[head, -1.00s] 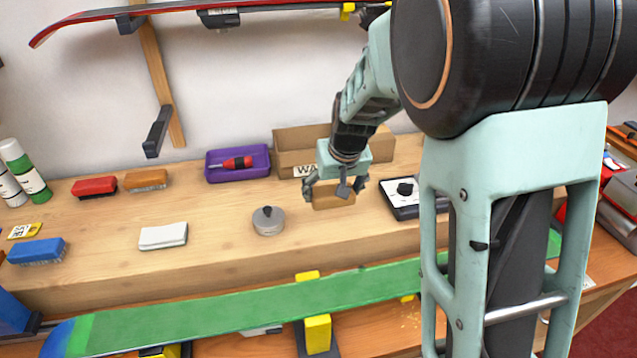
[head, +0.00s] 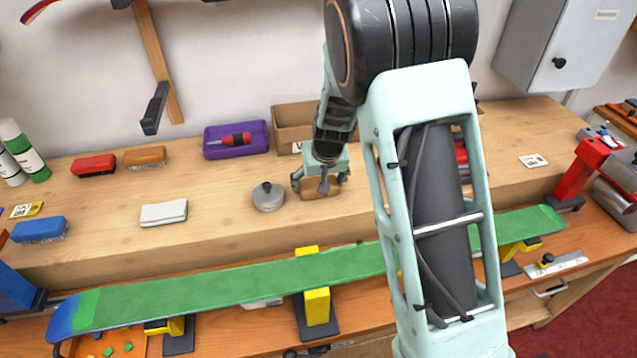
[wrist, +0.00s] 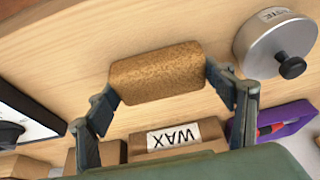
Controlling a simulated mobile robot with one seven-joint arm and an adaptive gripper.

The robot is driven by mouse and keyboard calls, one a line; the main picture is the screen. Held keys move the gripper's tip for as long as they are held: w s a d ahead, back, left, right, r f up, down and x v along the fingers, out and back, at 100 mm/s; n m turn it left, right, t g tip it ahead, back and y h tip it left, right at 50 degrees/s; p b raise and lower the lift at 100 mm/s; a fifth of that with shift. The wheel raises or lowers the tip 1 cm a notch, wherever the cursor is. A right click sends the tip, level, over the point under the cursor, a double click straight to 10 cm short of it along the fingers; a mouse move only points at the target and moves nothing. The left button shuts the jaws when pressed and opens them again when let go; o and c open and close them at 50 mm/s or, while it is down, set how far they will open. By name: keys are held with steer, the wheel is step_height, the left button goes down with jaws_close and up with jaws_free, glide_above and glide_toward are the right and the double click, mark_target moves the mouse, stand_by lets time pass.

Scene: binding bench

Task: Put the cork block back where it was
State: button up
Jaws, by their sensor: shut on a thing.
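The cork block (wrist: 156,73) is a tan, speckled, rounded block. In the wrist view my gripper (wrist: 160,80) has its two fingers at the block's two ends and is shut on it. In the head view my gripper (head: 320,186) is over the upper bench shelf, just right of the round grey tin. The cork block (head: 318,193) shows there as a small brown piece between the fingers, partly hidden by them. I cannot tell whether its underside touches the wood.
A grey lidded tin (head: 268,197) stands close to the left. The cardboard WAX box (head: 290,125) and purple tray (head: 236,140) are behind. A white cloth block (head: 164,213) lies further left.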

steer(key=shift+f, duration=0.25)
steer(key=o, duration=1.1)
steer(key=shift+r, duration=0.1)
steer(key=shift+r, duration=0.3)
steer(key=v, duration=1.1)
steer(key=shift+s+r, duration=0.2)
steer(key=shift+r, duration=0.1)
steer(key=shift+d, duration=0.1)
